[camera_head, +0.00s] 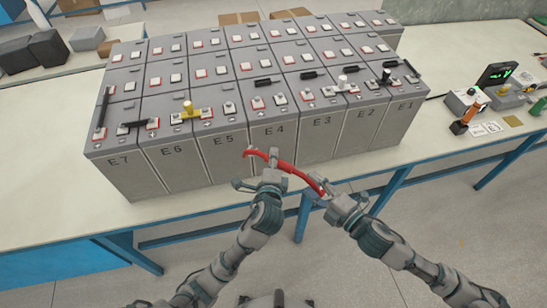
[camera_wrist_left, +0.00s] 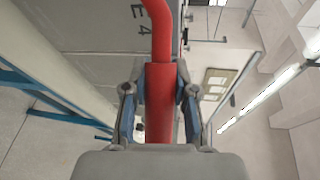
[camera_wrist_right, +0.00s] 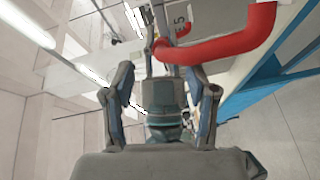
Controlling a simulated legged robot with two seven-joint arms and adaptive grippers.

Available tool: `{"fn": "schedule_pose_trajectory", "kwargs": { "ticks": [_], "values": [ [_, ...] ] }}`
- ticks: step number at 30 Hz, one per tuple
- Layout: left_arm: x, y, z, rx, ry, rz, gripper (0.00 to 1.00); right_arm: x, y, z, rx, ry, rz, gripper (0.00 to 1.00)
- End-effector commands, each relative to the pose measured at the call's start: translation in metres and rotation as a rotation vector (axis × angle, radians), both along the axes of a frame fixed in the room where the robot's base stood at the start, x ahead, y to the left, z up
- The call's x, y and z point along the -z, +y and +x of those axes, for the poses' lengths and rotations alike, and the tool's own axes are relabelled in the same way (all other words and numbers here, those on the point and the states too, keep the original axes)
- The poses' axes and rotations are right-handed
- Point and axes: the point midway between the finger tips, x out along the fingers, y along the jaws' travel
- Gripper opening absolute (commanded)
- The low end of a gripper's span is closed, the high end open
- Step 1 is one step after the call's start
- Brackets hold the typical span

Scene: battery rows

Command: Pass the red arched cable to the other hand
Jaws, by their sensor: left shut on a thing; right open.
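The red arched cable (camera_head: 291,170) is held in the air in front of the battery row, near E4. My left gripper (camera_head: 272,168) is shut on its thick middle part; the left wrist view shows the red cable (camera_wrist_left: 160,105) between both fingers. My right gripper (camera_head: 329,196) is open at the cable's right end, close to it. In the right wrist view the cable's bent end (camera_wrist_right: 225,48) passes just beyond the open fingers (camera_wrist_right: 163,75), toward the right finger. I cannot tell whether that finger touches it.
Grey battery blocks (camera_head: 230,152) labelled E1 to E7 stand on the white table (camera_head: 50,190) behind the grippers. A yellow-topped connector (camera_head: 189,110) and several black links lie on top. An orange-handled tool (camera_head: 468,117) and small devices are at right. Space before the table is free.

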Motion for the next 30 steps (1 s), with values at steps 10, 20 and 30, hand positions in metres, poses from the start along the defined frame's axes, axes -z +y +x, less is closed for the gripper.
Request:
{"fn": "schedule_pose_trajectory", "kwargs": {
  "ticks": [10, 20, 30],
  "values": [
    [-0.001, 0.002, 0.0, 0.0, -0.003, -0.002, 0.0, 0.086, 0.007, -0.036, 0.044, 0.368, 0.171, 0.57],
    [-0.001, 0.0, 0.001, 0.0, -0.002, -0.001, 0.0, 0.2, -0.042, 0.013, 0.289, 0.584, 0.264, 0.57],
    [-0.001, 0.0, 0.0, 0.0, -0.003, -0.001, 0.0, 0.374, -0.123, 0.018, 0.644, 0.841, 0.352, 0.57]
  ]
}}
